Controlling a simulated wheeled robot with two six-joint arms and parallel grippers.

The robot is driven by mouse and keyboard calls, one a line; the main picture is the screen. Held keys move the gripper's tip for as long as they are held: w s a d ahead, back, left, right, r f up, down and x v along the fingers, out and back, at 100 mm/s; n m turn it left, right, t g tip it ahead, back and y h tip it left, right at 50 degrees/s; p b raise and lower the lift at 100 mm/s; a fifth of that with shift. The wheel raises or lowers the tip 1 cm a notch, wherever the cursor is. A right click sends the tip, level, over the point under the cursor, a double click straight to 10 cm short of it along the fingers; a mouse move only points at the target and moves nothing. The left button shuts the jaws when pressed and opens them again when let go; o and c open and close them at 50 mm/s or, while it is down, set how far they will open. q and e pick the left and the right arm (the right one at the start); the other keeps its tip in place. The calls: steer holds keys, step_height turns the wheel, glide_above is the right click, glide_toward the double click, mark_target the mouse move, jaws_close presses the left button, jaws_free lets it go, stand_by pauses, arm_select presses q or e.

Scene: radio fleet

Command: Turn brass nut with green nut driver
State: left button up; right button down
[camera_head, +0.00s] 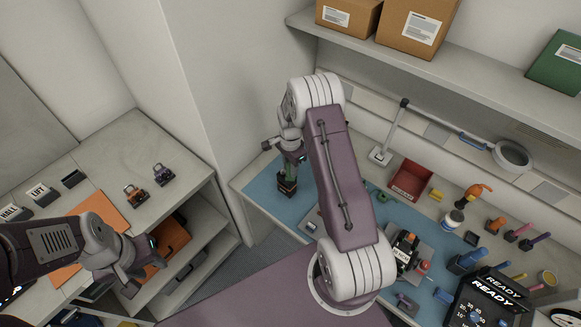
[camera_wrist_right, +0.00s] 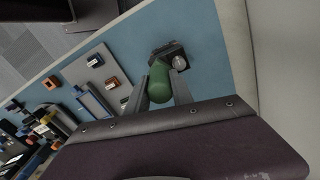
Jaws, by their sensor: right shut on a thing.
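My right gripper (camera_head: 289,165) is at the left end of the blue mat, shut on the green nut driver (camera_head: 287,182). In the right wrist view the rounded green handle (camera_wrist_right: 158,82) sits between the two fingers (camera_wrist_right: 168,88). The driver stands above a dark block (camera_head: 287,190) on the mat. The same block (camera_wrist_right: 166,49) shows just beyond the fingertips, with a pale round metal part on it. I cannot make out the brass nut or whether the driver touches it. My left gripper (camera_head: 142,272) is empty beside the left shelf unit, its fingers apart.
A red bin (camera_head: 410,180), a lamp with a round head (camera_head: 512,155) and several tools stand on the bench to the right. A black READY box (camera_head: 490,300) is at the lower right.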

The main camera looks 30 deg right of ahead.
steer(key=shift+r+p, duration=1.55)
steer(key=shift+r, duration=0.5)
